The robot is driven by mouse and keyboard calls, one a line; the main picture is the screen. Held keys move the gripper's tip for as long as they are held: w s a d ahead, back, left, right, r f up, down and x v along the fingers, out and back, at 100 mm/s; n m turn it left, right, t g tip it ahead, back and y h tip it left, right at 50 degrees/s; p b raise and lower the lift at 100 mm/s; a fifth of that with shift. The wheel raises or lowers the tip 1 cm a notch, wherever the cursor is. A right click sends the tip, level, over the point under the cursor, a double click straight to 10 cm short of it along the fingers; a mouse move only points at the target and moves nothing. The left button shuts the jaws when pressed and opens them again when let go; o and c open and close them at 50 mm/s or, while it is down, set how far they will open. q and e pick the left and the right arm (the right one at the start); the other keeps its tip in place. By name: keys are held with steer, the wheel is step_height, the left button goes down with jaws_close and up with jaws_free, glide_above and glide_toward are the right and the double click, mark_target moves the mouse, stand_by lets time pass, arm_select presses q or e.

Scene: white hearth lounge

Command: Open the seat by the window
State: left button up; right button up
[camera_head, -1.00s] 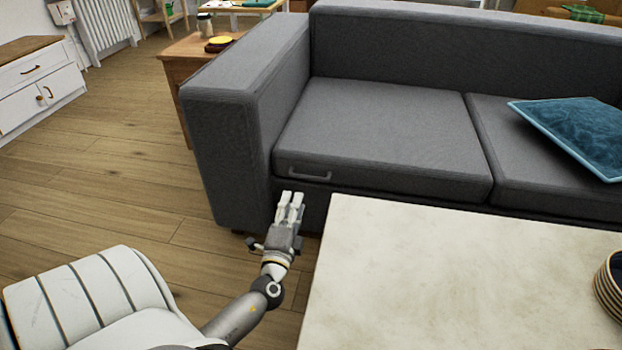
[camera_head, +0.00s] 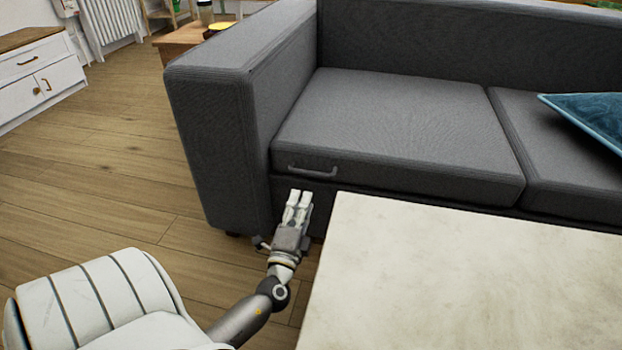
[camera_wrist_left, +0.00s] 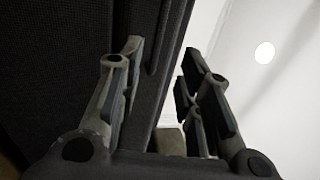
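The left seat cushion (camera_head: 395,125) of a dark grey sofa has a small grey bar handle (camera_head: 312,171) on its front face, near its left end. The seat lies flat and closed. My left gripper (camera_head: 299,197) is just in front of and below the handle in the head view, fingers pointing towards the sofa. In the left wrist view the fingers (camera_wrist_left: 160,60) stand apart with a gap between them, and dark grey sofa fabric (camera_wrist_left: 60,60) fills the left side. No grip on the handle shows. My right gripper is not in view.
A pale-topped table (camera_head: 460,275) stands close to the right of my left gripper. A blue cushion (camera_head: 590,115) lies on the right seat. The sofa's armrest (camera_head: 235,85) rises left of the seat. The wooden floor (camera_head: 110,175) at left is clear.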

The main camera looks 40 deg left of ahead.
mark_target(311, 174)
arm_select(q)
steer(key=b+x, duration=0.1)
steer(key=x, duration=0.9)
steer(key=shift+w+a, duration=0.15)
steer(key=shift+w, duration=0.2)
steer(key=shift+f, duration=0.1)
jaws_close()
